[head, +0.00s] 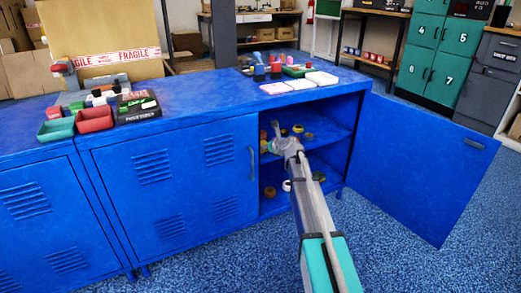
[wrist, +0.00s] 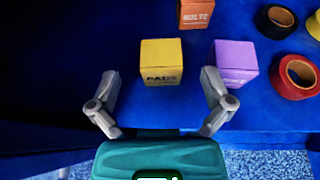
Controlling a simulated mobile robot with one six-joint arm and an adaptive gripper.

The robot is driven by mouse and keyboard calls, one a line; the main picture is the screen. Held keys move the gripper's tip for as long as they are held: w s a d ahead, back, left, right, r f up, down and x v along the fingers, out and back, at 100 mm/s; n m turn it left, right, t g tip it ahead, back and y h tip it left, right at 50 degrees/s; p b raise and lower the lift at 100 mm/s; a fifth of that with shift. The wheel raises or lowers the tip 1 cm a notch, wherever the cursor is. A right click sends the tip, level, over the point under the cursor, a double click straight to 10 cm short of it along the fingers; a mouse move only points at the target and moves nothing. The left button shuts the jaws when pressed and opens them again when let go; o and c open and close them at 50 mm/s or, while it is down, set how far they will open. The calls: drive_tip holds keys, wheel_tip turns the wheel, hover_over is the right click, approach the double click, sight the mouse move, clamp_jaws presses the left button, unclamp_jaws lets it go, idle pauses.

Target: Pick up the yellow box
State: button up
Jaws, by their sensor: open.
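The yellow box (wrist: 161,62), with dark lettering that looks like "PADS", stands on a blue shelf inside the open cabinet. In the wrist view it sits ahead of my gripper (wrist: 160,95), between the lines of its two fingers but beyond their tips. My gripper is open and empty. In the head view my gripper (head: 277,138) is at the mouth of the cabinet, by the upper shelf, and the arm hides part of the inside. I cannot clearly make out the yellow box there.
A purple box (wrist: 236,62) stands close right of the yellow box, near the right finger. An orange box (wrist: 195,14) is behind. Tape rolls (wrist: 275,18) lie at the right. The open cabinet door (head: 420,160) stands right of my arm.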

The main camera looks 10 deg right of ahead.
sight(263, 143)
drive_tip(key=shift+b+x, duration=0.5)
drive_tip(key=shift+x, duration=1.25)
drive_tip(key=c, duration=1.1)
drive_tip(key=shift+r, duration=0.1)
drive_tip(key=shift+c, duration=0.2)
wheel_tip(263, 143, up, 3)
drive_tip(key=p, duration=0.2)
drive_tip(key=shift+f+p, duration=0.25)
drive_tip(key=shift+p, duration=0.15)
drive_tip(key=shift+s+d+r+p, duration=0.1)
drive_tip(key=shift+s+r+p, duration=0.35)
drive_tip(key=shift+r+p, duration=0.1)
drive_tip(key=s+d, duration=0.3)
drive_tip(key=s, duration=0.5)
drive_tip(key=s+d, duration=0.3)
drive_tip(key=s, duration=0.5)
drive_tip(key=shift+d+f, duration=0.2)
drive_tip(key=shift+d, duration=0.1)
